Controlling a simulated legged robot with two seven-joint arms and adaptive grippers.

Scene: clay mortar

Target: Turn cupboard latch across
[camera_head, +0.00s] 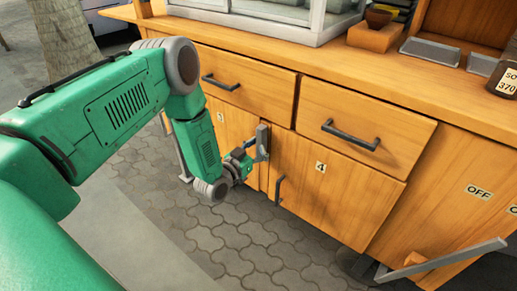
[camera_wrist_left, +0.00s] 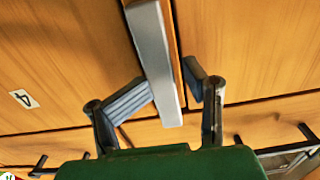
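The cupboard latch (camera_head: 263,141) is a grey metal bar standing upright at the seam between two wooden cupboard doors, left of the door marked 4 (camera_head: 345,190). In the left wrist view the latch (camera_wrist_left: 156,65) runs down between the two finger pads. My left gripper (camera_head: 249,149) is at the latch, its fingers apart on either side of the bar. In the wrist view the left gripper (camera_wrist_left: 167,82) has its left pad close against the bar; I cannot tell whether it touches. A gap shows on the right pad's side. My right gripper is not in view.
Drawers with dark handles (camera_head: 350,135) sit above the doors. A dark door handle (camera_head: 279,190) is just below right of the gripper. A grey bar (camera_head: 445,260) sticks out low at the right, below an OFF label (camera_head: 479,191). Paved floor (camera_head: 225,240) is clear in front.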

